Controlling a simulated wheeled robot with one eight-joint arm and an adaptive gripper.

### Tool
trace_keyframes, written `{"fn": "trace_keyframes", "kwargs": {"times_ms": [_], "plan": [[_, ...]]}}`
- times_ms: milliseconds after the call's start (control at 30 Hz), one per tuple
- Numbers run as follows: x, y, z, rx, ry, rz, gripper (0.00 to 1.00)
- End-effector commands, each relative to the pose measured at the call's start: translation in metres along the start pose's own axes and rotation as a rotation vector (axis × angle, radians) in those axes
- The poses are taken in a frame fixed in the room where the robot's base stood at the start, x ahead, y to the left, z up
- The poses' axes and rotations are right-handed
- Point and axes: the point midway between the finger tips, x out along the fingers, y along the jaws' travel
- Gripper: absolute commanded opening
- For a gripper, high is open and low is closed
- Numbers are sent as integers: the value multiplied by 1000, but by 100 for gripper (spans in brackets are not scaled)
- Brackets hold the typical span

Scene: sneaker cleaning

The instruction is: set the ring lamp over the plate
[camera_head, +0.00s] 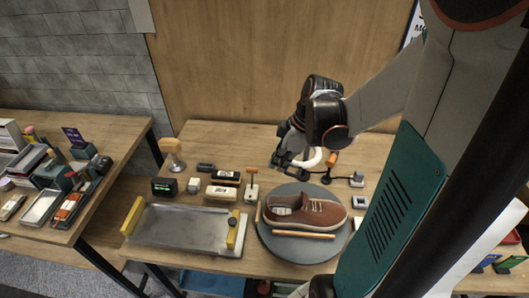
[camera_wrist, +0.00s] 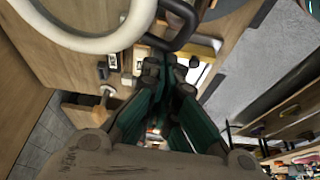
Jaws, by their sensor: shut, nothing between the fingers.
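The ring lamp (camera_head: 313,160) is a white ring on a dark stem at the back of the table, partly hidden behind my gripper (camera_head: 281,161). A large part of the white ring (camera_wrist: 96,41) crosses the upper left of the wrist view, with a dark curved piece beside it. The round dark grey plate (camera_head: 300,251) lies in front of the lamp, with a brown sneaker (camera_head: 312,212) on it. My gripper is shut and empty, beside the ring's left side in the head view. Its fingertips (camera_wrist: 169,68) are close together; I cannot tell whether they touch the lamp.
A metal tray (camera_head: 182,226) with yellow ends lies left of the plate. Brushes and small boxes, including a white-topped brush (camera_head: 221,192), stand behind it. A wooden knob stand (camera_head: 172,152) is at the back left. A side table (camera_head: 110,140) holds more items.

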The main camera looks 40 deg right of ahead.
Motion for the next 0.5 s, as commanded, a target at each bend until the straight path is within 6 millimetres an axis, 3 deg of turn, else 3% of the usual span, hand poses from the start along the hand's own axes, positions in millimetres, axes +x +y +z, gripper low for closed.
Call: {"fn": "trace_keyframes", "kwargs": {"times_ms": [200, 500], "plan": [[-12, -11, 32, -53, 0, -20, 0], [-21, -16, 57, -54, 0, -20, 0]]}}
